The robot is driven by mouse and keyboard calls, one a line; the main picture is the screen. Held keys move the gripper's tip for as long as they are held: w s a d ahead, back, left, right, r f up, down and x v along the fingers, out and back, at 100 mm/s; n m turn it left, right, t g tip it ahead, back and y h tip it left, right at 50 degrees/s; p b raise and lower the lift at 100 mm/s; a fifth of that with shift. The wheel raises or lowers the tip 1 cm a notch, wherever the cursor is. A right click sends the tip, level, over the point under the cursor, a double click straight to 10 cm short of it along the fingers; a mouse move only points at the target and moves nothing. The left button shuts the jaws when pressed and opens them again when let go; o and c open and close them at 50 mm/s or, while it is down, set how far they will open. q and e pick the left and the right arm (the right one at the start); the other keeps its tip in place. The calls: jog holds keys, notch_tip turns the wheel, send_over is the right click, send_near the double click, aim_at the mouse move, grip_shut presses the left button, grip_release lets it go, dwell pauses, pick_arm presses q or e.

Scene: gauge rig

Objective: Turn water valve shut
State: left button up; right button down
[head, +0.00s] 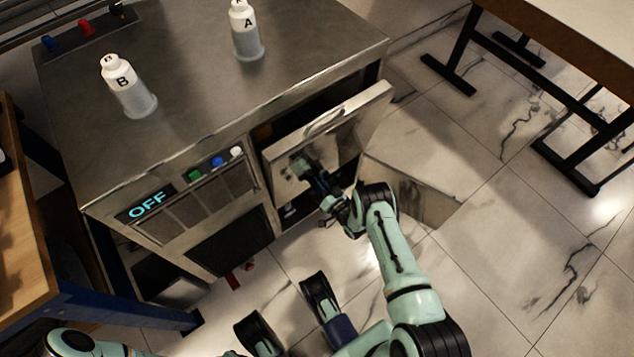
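The metal rig cabinet (130,190) stands at the left, with its hinged door (372,112) swung open. My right gripper (303,172) is at the door, in front of its panel near the cabinet opening. Its fingertips are small and dark, and I cannot tell whether they are open, shut or touching the door. I cannot make out a water valve for certain; the inside of the cabinet is mostly dark and partly hidden by the door and my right arm. My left gripper is not in view; only part of my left arm shows at the bottom left.
White bottles A (245,35) and B (128,88) stand on the cabinet top. A display (150,204) reads OFF, beside green, blue and white buttons (217,161). Blue and red knobs (86,27) are at the back. A table (560,40) stands at the right; floor between is clear.

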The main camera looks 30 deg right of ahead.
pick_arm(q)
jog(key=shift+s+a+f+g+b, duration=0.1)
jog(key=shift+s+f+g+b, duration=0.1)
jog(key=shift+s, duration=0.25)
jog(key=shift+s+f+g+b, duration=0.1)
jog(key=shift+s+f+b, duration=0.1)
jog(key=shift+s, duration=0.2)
pick_arm(e)
jog(key=m, duration=1)
jog(key=shift+s+f, duration=0.1)
jog(key=shift+f, duration=0.2)
jog(key=shift+m, duration=0.5)
jog(key=c, duration=1.1)
grip_release()
jog(key=shift+d, duration=0.1)
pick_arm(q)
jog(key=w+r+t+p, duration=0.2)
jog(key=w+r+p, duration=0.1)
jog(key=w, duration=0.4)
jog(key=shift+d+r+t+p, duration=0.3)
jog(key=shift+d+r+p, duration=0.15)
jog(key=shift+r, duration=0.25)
pick_arm(e)
jog(key=s, duration=0.9)
jog(key=s+d, duration=0.1)
jog(key=s, duration=0.3)
jog(key=shift+s, duration=0.2)
